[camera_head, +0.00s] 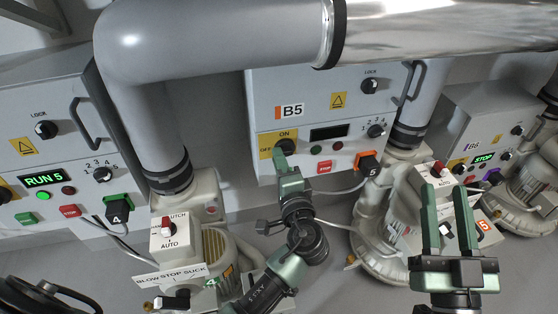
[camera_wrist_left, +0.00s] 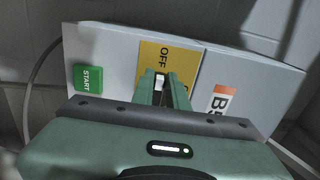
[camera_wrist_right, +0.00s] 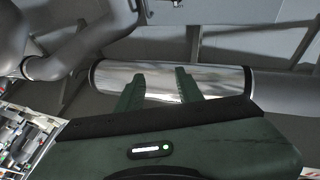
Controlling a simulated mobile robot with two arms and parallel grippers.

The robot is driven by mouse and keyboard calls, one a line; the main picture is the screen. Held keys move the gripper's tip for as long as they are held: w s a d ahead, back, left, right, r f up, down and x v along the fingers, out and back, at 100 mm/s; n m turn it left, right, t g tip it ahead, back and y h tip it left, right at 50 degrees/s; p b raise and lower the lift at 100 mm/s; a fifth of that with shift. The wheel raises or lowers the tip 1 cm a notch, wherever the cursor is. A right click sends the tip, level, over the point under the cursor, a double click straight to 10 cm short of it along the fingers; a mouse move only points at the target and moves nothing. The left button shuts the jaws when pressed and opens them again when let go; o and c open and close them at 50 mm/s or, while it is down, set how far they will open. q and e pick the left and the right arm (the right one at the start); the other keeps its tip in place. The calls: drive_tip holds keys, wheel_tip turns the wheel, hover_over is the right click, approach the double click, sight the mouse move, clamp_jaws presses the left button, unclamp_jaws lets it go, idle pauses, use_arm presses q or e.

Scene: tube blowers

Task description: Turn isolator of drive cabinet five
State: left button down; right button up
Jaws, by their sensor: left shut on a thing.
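Drive cabinet B5 (camera_head: 352,85) is the light grey box in the middle of the head view, with an orange-marked B5 label. Its isolator (camera_head: 287,145) is a dark knob on a yellow OFF/ON plate at the lower left of the front. My left gripper (camera_head: 281,158) is at this knob, shut on it, and its fingers hide part of it. In the left wrist view the fingers (camera_wrist_left: 160,88) close around the knob over the yellow plate (camera_wrist_left: 152,55). My right gripper (camera_head: 447,205) is open and empty, in front of the blower at the right.
B5 also has a dark display (camera_head: 330,132), a red STOP button (camera_head: 324,168), a selector (camera_head: 376,131) and an orange plug (camera_head: 367,162). Large pipes (camera_head: 220,35) cross above; blowers stand below.

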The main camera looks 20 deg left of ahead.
use_arm(q)
drive_tip(key=shift+f, duration=0.1)
drive_tip(key=c, duration=1.4)
unclamp_jaws()
